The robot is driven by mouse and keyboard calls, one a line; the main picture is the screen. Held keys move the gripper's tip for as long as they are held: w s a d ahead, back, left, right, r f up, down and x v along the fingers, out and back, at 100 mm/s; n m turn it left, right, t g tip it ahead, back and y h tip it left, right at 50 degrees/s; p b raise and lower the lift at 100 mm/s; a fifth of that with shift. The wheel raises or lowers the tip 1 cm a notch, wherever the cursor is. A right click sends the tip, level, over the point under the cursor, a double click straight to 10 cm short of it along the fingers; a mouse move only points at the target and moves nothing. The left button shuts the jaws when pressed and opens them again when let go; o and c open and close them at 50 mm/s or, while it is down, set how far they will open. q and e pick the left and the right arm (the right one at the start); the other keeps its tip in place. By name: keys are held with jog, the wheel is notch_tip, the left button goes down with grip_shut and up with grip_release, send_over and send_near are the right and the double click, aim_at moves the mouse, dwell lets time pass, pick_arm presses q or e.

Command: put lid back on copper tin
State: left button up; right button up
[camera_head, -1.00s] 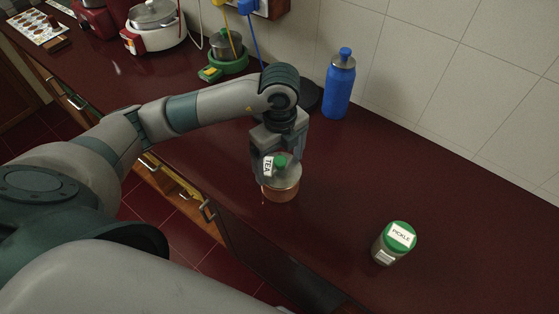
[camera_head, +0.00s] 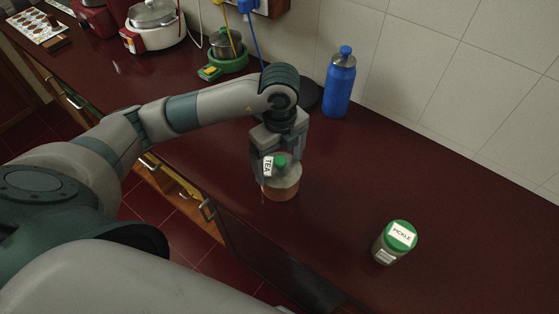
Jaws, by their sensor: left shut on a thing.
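The lid (camera_head: 291,175) is a pale grey disc with a green knob (camera_head: 280,160). The copper tin (camera_head: 280,192) stands upright on the counter, directly below the lid, and only its lower wall shows. A white TEA label (camera_head: 268,166) shows at the left of the lid. My left gripper (camera_head: 279,152) points down and is shut on the lid at its knob; its fingertips are partly hidden. I cannot tell whether the lid touches the tin's rim. My right gripper is out of view.
A green-lidded pickle jar (camera_head: 396,243) stands at the front right. A blue bottle (camera_head: 339,83) stands near the wall behind my left gripper. A white cooker (camera_head: 153,28) and a small pot (camera_head: 226,45) stand at the back left. The dark red counter (camera_head: 450,220) is clear at right.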

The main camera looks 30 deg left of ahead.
pick_arm(q)
jog(key=shift+f, duration=0.1)
dwell(0.3)
jog(key=o, duration=0.9)
jog(key=shift+r+p, duration=1.4)
jog(key=shift+r, duration=0.65)
jog(key=shift+r+p, duration=1)
jog(key=shift+r, duration=0.45)
